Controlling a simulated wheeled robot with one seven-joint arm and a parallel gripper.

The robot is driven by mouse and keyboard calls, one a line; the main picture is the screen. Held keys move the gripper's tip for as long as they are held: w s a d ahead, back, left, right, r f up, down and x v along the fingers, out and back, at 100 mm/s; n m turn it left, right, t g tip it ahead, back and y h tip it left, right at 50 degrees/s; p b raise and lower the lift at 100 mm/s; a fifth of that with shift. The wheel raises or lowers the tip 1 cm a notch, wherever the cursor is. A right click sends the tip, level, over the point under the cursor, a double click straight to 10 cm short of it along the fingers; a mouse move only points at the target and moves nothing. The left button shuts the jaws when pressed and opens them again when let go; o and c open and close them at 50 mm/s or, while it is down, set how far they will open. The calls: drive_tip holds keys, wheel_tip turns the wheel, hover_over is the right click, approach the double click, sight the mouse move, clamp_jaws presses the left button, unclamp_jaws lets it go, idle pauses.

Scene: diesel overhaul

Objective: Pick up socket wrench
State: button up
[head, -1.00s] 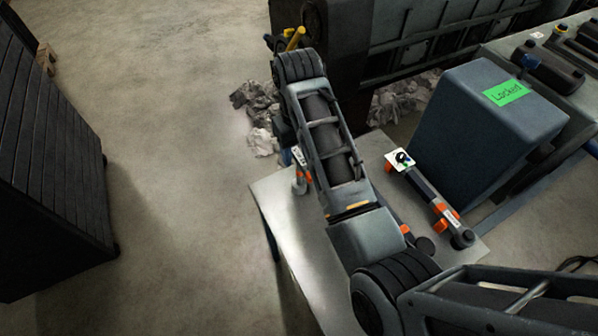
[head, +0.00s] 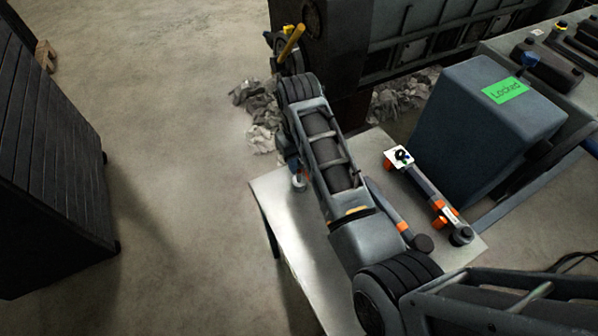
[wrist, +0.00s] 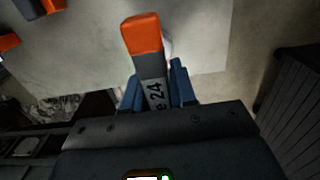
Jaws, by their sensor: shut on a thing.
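A grey tool with an orange end, taken to be the socket wrench (wrist: 146,45), stands between the blue fingers of my gripper (wrist: 156,88) in the wrist view. In the head view my arm hides most of the gripper and wrench. A blue finger part (head: 292,163) and a small pale round end (head: 298,183) show at the arm's left side, over the metal table (head: 285,215). I cannot tell the wrench's exact height above the table.
A similar orange-and-grey tool with a white tag (head: 428,188) lies at the table's right. Another tool (head: 400,225) is partly behind my arm. A blue-grey box with a green "Locked" label (head: 480,120) stands to the right. A dark slatted cabinet (head: 50,170) stands left; floor between is clear.

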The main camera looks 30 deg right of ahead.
clamp_jaws()
drive_tip(key=shift+r, duration=0.2)
drive_tip(key=shift+r, duration=0.25)
drive_tip(key=r, duration=0.3)
drive_tip(key=shift+w+d+r, duration=0.15)
drive_tip(key=shift+d+r, duration=0.15)
drive_tip(key=w+d+r, duration=0.1)
drive_tip(key=d+r, duration=0.5)
drive_tip(key=d, duration=0.5)
drive_tip(key=shift+w+r+b, duration=0.3)
drive_tip(key=shift+b, duration=0.15)
drive_tip(key=shift+c, duration=0.2)
unclamp_jaws()
clamp_jaws()
